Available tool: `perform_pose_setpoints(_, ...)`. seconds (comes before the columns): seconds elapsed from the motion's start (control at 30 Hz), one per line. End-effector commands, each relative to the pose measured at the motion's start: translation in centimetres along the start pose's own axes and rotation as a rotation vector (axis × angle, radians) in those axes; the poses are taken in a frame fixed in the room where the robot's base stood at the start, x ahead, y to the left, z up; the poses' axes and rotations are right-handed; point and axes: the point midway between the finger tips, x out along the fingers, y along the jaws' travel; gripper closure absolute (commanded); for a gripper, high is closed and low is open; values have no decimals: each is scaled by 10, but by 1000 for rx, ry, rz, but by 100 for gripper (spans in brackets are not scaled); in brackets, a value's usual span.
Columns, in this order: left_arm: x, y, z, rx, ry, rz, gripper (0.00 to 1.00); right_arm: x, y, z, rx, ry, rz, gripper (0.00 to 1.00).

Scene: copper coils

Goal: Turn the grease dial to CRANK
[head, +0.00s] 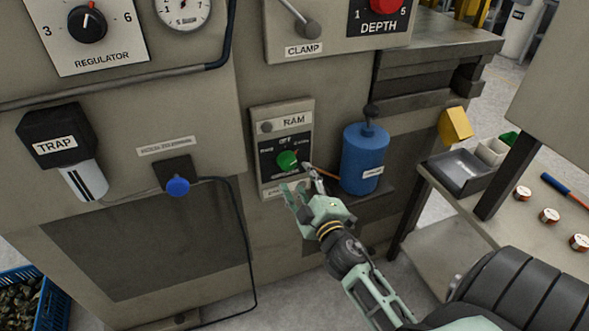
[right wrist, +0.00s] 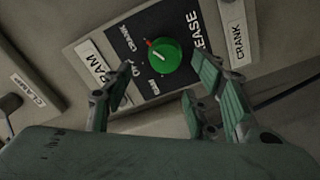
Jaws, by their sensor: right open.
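The grease dial (head: 287,160) is a round green knob on a dark plate, on a small panel on the machine front. In the right wrist view the dial (right wrist: 167,58) shows a white pointer line with a red mark at its upper-left edge, on the side of the small CRANK lettering. The panel carries a RAM label (head: 294,121) above and a CRANK label (right wrist: 237,43) at its other end. My right gripper (head: 299,180) is open and empty, just in front of the panel. Its fingers (right wrist: 163,74) spread either side of the dial; contact cannot be told. My left gripper is out of view.
A blue canister (head: 364,160) stands on a ledge right of the panel, close to my right gripper. Left are a blue knob (head: 178,186) with a hanging cable and the TRAP box (head: 58,140). A side table (head: 480,220) with a metal tray stands right.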

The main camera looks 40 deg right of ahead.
Motion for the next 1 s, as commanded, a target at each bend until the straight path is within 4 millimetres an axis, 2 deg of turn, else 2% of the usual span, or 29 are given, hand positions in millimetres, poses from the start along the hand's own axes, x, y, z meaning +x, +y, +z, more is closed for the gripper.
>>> perform_pose_setpoints(0.1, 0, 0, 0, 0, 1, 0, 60, -24, 0, 0, 2, -2, 0, 47)
perform_pose_setpoints(0.3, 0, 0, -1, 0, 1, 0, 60, -44, 1, 0, 0, -1, 2, 47)
perform_pose_setpoints(0.9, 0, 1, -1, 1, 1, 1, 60, -47, 1, 0, 0, 0, 2, 47)
perform_pose_setpoints(1.0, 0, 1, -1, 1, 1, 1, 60, -47, -8, 4, 11, -9, -16, 47)
